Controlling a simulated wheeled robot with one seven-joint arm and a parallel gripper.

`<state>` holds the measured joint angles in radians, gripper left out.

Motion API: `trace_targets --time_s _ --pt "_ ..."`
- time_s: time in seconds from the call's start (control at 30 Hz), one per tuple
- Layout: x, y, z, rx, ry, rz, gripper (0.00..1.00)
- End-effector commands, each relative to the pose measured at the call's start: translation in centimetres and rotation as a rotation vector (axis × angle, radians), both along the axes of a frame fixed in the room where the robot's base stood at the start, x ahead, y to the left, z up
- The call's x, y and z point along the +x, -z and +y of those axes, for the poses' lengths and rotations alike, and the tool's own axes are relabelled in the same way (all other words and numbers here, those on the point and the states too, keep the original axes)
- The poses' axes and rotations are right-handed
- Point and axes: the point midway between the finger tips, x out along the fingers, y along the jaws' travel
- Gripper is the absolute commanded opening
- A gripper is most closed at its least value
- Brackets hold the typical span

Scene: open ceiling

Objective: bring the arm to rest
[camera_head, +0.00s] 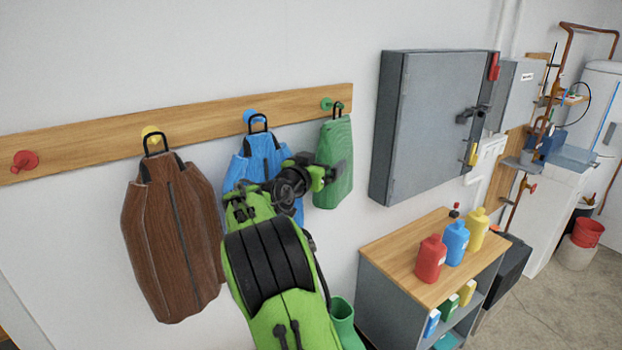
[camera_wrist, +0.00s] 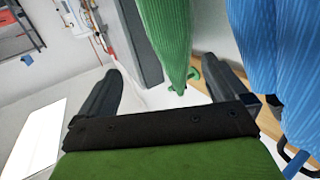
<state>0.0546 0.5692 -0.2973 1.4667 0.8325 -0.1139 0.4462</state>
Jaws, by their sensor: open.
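My green and black arm (camera_head: 268,260) reaches up toward the wall from the lower middle of the head view. My gripper (camera_head: 338,173) is in front of the green coat's left side and near the blue coat (camera_head: 240,170). In the wrist view my gripper (camera_wrist: 166,82) is open, its two dark fingers wide apart with nothing held between them. The green coat (camera_head: 335,150) hangs from the green peg (camera_head: 328,104). In the wrist view the green coat (camera_wrist: 165,30) and the blue coat (camera_wrist: 268,60) lie just beyond the fingers; the exact gap cannot be told.
A wooden rail (camera_head: 90,130) carries several pegs. The brown coat (camera_head: 170,240) hangs left of my arm; the red peg (camera_head: 25,160) is bare. A grey wall cabinet (camera_head: 425,120) is to the right, above a shelf unit (camera_head: 395,255) with bottles.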

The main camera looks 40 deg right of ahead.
Motion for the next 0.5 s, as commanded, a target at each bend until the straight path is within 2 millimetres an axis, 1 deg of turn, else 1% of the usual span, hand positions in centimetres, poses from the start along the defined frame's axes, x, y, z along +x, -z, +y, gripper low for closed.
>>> trace_targets --time_s 0.03,0.1,0.2,0.33,0.5 --pt "-0.5 0.3 1.4 0.000 -0.006 -0.001 1.00" --pt "-1.1 0.1 3.0 0.000 -0.006 -0.001 1.00" --pt "-1.8 -0.1 4.6 -0.001 -0.004 -0.001 1.00" --pt "-2.4 -0.3 5.6 -0.001 -0.001 0.000 1.00" --pt "-2.4 -0.5 5.7 -0.001 0.001 0.001 1.00"
